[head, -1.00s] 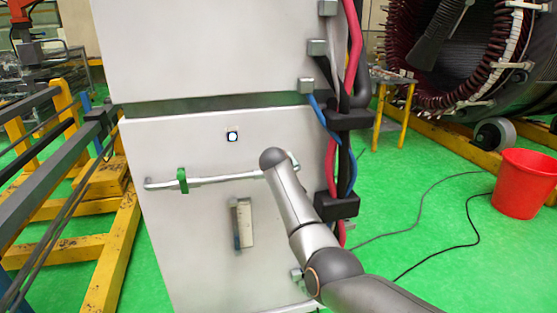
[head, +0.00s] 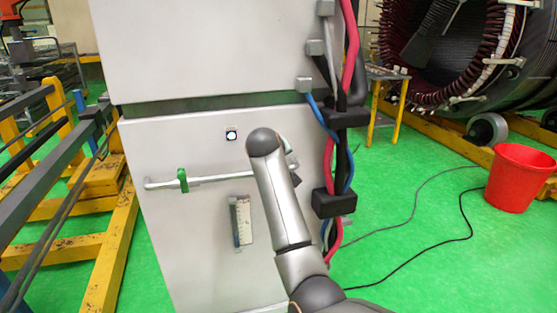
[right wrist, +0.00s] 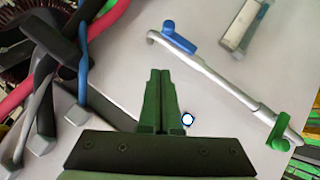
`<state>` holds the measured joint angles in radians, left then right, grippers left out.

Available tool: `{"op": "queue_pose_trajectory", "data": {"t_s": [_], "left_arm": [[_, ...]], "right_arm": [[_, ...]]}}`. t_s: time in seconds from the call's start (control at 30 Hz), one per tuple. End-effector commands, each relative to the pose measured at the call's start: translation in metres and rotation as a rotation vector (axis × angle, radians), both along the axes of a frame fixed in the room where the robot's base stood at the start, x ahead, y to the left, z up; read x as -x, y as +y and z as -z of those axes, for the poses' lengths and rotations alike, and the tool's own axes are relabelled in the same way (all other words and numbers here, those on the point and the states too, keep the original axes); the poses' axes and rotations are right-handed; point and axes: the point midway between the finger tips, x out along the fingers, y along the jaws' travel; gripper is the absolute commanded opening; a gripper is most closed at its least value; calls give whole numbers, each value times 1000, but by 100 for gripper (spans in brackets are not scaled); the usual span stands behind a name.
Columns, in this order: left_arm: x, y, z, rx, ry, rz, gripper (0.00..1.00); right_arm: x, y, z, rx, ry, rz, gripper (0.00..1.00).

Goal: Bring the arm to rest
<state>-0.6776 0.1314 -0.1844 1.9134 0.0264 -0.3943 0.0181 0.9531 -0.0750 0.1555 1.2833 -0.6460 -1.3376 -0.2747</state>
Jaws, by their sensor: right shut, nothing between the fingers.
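My right arm (head: 280,200) reaches up from the bottom of the head view in front of a pale cabinet (head: 190,270). Its gripper is hidden behind the arm there. In the right wrist view my right gripper (right wrist: 160,100) has its two dark green fingers together, with nothing between them. It points across the cabinet face, and the fingers look clear of the bar. My left gripper is not in view.
A silver bar (head: 220,181) crosses the cabinet, with a green clip (head: 183,180) and a blue clip (right wrist: 178,38). Red, black and blue cables (head: 335,150) run down its right edge. A yellow frame (head: 115,250) stands left and a red bucket (head: 520,178) right.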

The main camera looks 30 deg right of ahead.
Motion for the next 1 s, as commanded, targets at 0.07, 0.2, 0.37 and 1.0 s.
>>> {"op": "queue_pose_trajectory", "data": {"t_s": [0.07, 0.2, 0.37, 1.0], "left_arm": [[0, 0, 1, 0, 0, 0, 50], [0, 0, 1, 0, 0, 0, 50], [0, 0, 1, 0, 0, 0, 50], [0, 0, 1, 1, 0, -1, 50]], "right_arm": [[3, 3, -2, -1, 0, -1, 0], [5, 4, -4, 1, 1, -1, 0], [5, 4, -4, 0, 1, 0, 0], [25, 16, 104, 1, 5, -89, 0]]}}
